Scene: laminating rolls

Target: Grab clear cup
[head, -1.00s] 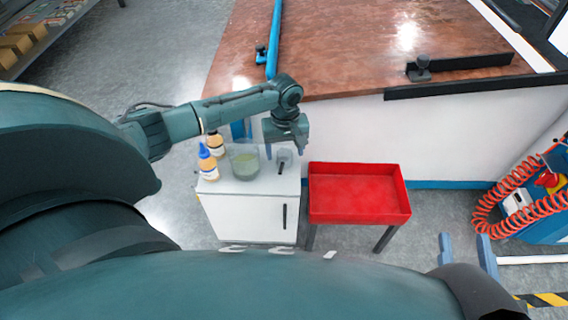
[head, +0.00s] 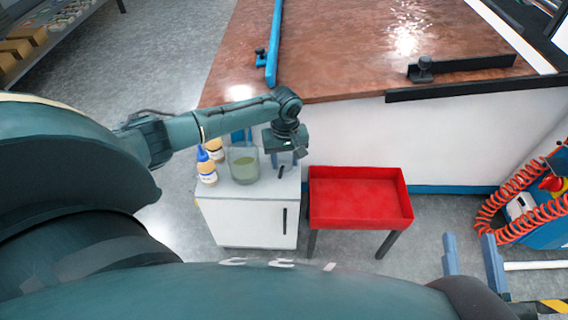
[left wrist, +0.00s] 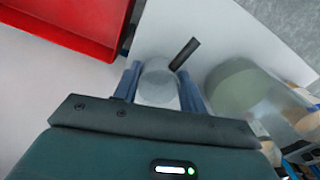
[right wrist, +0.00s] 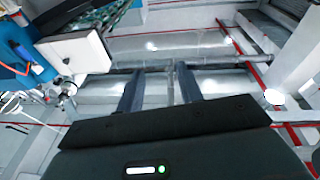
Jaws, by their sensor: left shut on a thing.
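The clear cup (left wrist: 158,84) is a small see-through cup standing between the two blue fingers of my left gripper (left wrist: 160,88) in the left wrist view. The fingers touch it on both sides, so the gripper is shut on it. In the head view my left gripper (head: 284,160) points down at the right part of the white cabinet top (head: 252,200), and the cup is hardly visible there. I cannot tell whether the cup still rests on the top. My right gripper (head: 473,264) is open and empty at the lower right, fingers apart in the right wrist view (right wrist: 160,88).
A larger clear beaker with greenish contents (head: 244,164) stands close left of the left gripper. Glue bottles (head: 207,168) stand further left. An empty red tray (head: 358,197) is to the right. A large brown table (head: 360,45) stands behind.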

